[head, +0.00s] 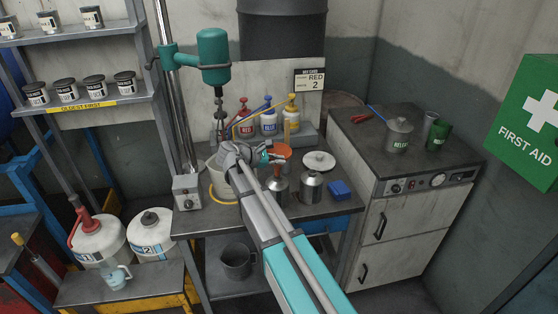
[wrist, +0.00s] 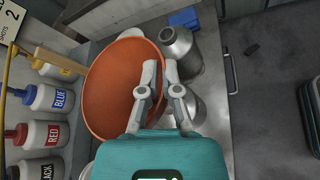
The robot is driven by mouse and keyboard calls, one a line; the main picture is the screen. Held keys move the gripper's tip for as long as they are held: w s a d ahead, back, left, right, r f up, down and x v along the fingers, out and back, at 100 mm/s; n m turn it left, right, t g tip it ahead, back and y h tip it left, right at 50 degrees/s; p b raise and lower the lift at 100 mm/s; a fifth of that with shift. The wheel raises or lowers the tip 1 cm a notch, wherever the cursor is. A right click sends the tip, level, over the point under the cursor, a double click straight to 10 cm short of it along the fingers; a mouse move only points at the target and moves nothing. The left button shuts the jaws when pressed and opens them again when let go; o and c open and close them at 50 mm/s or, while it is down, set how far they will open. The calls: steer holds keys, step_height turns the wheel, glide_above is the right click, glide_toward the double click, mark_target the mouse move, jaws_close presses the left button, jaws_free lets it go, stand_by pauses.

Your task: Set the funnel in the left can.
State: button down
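The orange funnel (head: 282,151) is at my gripper (head: 266,157) above the back of the bench. In the wrist view the funnel (wrist: 115,88) fills the middle left, and my gripper (wrist: 160,72) has its fingers closed on the rim nearest the cans. The left metal can (head: 277,190) stands on the bench below the funnel; in the wrist view it is partly hidden behind a finger (wrist: 196,106). The right metal can (head: 311,187) stands beside it, also in the wrist view (wrist: 182,52). The funnel's spout is not clearly seen.
Red, blue and yellow pump bottles (head: 268,122) stand behind. A white lid or dish (head: 319,161) and a blue block (head: 340,190) lie to the right. A white bucket (head: 219,178) and a mixer (head: 214,57) are at left. A grey cabinet (head: 410,215) adjoins the bench.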

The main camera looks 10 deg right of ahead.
mark_target(279, 168)
steer(key=shift+f+b, duration=1.85)
steer(key=shift+f, duration=0.15)
steer(key=c, duration=0.7)
jaws_free()
steer(key=shift+r, duration=0.15)
step_height(279, 168, up, 5)
steer(key=p, duration=0.5)
